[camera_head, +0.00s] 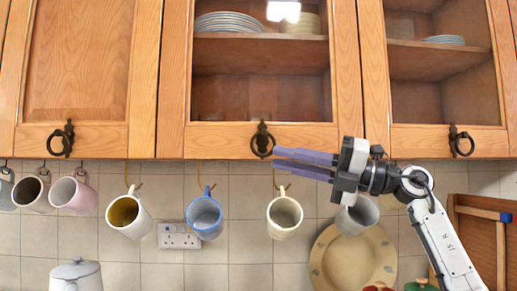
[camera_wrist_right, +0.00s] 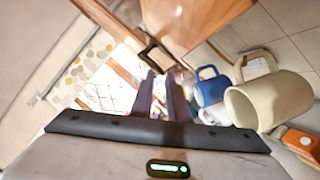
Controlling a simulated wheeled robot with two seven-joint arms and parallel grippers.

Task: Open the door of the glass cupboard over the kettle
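The middle glass cupboard door (camera_head: 172,75) is closed, with plates behind its pane. A dark ring handle (camera_head: 263,139) hangs at the middle of its bottom rail. My right gripper (camera_head: 274,159) comes from the right, its two purple fingers pointing left. Their tips are just below and right of the handle; I cannot tell whether they touch it. The right wrist view shows the fingers (camera_wrist_right: 163,90) slightly apart, with nothing visible between them. A pale lidded pot, likely the kettle (camera_head: 75,275), stands at the lower left, below a solid wood door (camera_head: 78,65). My left gripper is out of view.
Several mugs hang under the cupboards, including a blue mug (camera_head: 205,217) and a cream mug (camera_head: 284,216) below my fingers. Another glass door (camera_head: 375,80) is closed at the right. A large plate (camera_head: 330,265) leans on the tiles behind my arm.

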